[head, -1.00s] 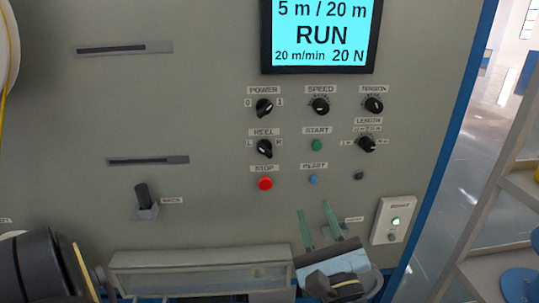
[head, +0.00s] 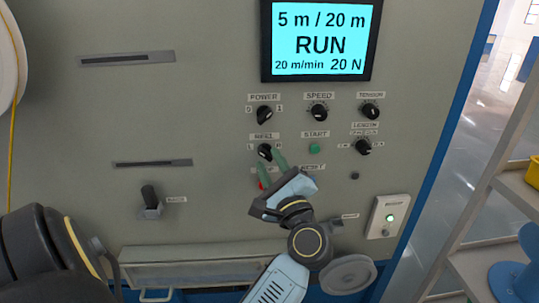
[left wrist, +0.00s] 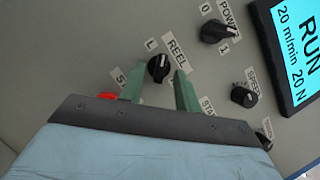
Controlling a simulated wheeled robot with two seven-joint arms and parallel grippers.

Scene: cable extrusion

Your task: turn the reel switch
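The reel switch (head: 265,151) is a black rotary knob under the REEL label, between the marks L and R, on the grey machine panel (head: 205,120). It also shows in the left wrist view (left wrist: 158,68). My left gripper (head: 271,162) is just below and in front of the switch, with its two green fingers apart. In the left wrist view the fingers (left wrist: 157,84) point up at the knob, one on each side of it. I cannot tell whether they touch it. The gripper partly covers the STOP and RESET buttons. My right gripper is not in view.
The power knob (head: 265,114) is above the switch. The speed knob (head: 318,112), the green start button (head: 314,149) and the red stop button (head: 262,184) are close by. The screen (head: 320,40) reads RUN. Shelves (head: 505,200) stand at the right.

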